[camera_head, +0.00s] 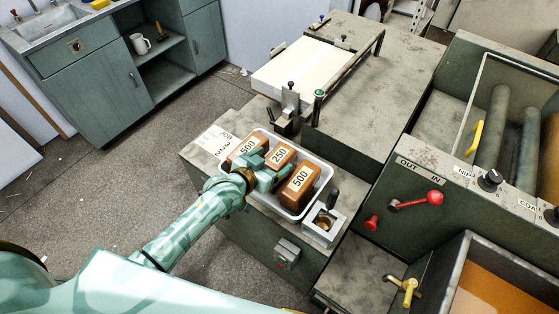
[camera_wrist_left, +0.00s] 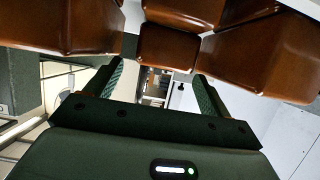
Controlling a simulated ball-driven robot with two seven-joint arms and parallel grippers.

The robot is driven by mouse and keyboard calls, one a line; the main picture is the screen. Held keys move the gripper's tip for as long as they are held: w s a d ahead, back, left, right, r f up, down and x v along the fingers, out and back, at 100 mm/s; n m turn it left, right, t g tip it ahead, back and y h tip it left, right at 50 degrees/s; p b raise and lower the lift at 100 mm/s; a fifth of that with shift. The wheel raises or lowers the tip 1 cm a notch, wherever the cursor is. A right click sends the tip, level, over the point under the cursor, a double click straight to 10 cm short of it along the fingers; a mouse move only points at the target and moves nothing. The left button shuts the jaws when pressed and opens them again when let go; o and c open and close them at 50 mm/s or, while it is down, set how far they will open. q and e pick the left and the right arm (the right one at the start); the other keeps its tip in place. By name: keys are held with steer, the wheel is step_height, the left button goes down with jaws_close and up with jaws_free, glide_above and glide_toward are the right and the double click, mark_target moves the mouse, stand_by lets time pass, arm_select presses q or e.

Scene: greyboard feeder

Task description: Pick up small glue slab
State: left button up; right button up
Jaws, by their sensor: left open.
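The small glue slab (camera_head: 280,154), brown and marked 250, sits in a white tray (camera_head: 322,190) between two larger brown slabs marked 500, one on the left (camera_head: 246,147) and one on the right (camera_head: 300,182). My left gripper (camera_head: 268,171) is open over the near side of the tray, close to the small slab. In the left wrist view the small slab (camera_wrist_left: 168,46) shows just beyond the open fingers (camera_wrist_left: 160,72), with larger slabs on both sides. Nothing is between the fingers. I cannot tell whether they touch a slab. My right gripper is out of view.
The tray stands on a green cabinet top beside a metal glue pot (camera_head: 324,222) and a JOB card (camera_head: 222,142). A stack of white board (camera_head: 303,70) lies on the feeder behind. A machine with a red lever (camera_head: 432,198) stands at the right.

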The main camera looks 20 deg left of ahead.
mark_target(277, 167)
arm_select(q)
steer(key=x, duration=0.3)
steer(key=shift+f+b, duration=0.3)
steer(key=shift+b, duration=0.05)
steer(key=shift+r, duration=0.1)
steer(key=c, duration=1.2)
steer(key=shift+r, duration=0.1)
steer(key=shift+c, duration=0.2)
